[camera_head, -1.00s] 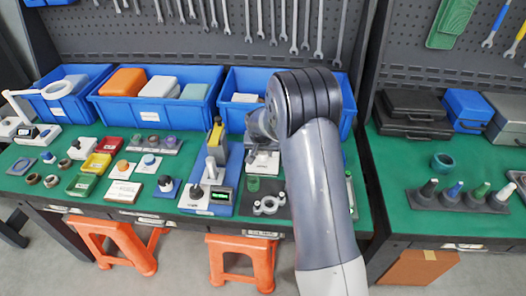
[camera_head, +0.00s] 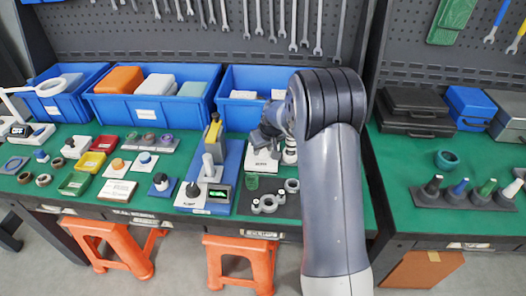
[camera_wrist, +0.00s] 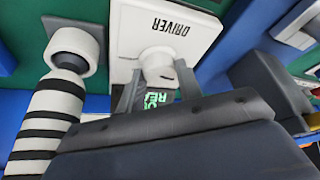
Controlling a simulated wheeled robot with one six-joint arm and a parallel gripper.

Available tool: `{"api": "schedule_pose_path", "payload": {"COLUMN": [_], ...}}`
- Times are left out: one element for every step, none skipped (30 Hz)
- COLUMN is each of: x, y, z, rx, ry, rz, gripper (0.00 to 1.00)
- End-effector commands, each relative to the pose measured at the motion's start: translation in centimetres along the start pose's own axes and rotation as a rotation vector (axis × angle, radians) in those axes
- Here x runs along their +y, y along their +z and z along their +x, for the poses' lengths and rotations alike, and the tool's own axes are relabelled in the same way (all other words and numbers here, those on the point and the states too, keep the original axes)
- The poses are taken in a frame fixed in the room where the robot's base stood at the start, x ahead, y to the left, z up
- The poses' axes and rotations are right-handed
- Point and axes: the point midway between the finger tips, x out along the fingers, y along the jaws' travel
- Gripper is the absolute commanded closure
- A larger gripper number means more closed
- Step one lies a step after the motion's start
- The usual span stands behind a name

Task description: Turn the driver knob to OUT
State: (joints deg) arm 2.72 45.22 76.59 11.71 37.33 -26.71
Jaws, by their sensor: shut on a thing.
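The driver is a white box (camera_head: 258,163) labelled DRIVER, standing on the green bench just right of the blue test stand. It fills the top middle of the wrist view (camera_wrist: 180,18), with its lettering upside down. Its round white knob (camera_wrist: 157,64) shows there below the label, between my two dark fingers. My gripper (camera_wrist: 158,88) is shut on the knob. A small dark display (camera_wrist: 158,98) with green letters is partly hidden behind my gripper; I cannot read all of it. In the head view, my gripper (camera_head: 266,138) is over the driver and the knob is hidden.
The blue test stand (camera_head: 231,165) with a yellow lever is close on the left. A black-and-white striped cylinder (camera_wrist: 48,125) is close beside my gripper in the wrist view. Blue bins (camera_head: 152,108) stand behind. A dark plate (camera_head: 240,203) with rings lies in front.

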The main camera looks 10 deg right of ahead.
Motion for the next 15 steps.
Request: {"api": "schedule_pose_path", "payload": {"x": [0.04, 0.04, 0.04, 0.04, 0.04, 0.04, 0.03, 0.03, 0.03, 0.03, 0.03, 0.03, 0.03, 0.03, 0.03], "y": [-0.05, -0.05, -0.05, -0.06, -0.06, -0.07, -0.07, -0.07, -0.08, -0.08, -0.08, -0.08, -0.08, -0.08, -0.08], "z": [0.1, 0.08, 0.06, 0.04, 0.02, 0.0, -0.01, -0.02, -0.03, -0.04, -0.05, -0.05, -0.05, -0.05, -0.05], "rx": [0.003, 0.003, 0.002, 0.002, 0.002, 0.002, 0.002, 0.002, 0.001, 0.001, 0.001, 0.001, 0.001, 0.001, 0.001], "ry": [-0.003, -0.005, -0.007, -0.009, -0.01, -0.011, -0.011, -0.012, -0.012, -0.012, -0.012, -0.012, -0.012, -0.012, -0.012], "rz": [-0.009, -0.015, -0.02, -0.023, -0.027, -0.03, -0.031, -0.032, -0.033, -0.033, -0.033, -0.033, -0.033, -0.033, -0.032], "gripper": [0.89, 0.89, 0.89, 0.89, 0.89, 0.89, 0.89, 0.89, 0.89, 0.89, 0.89, 0.89, 0.89, 0.89, 0.89]}}
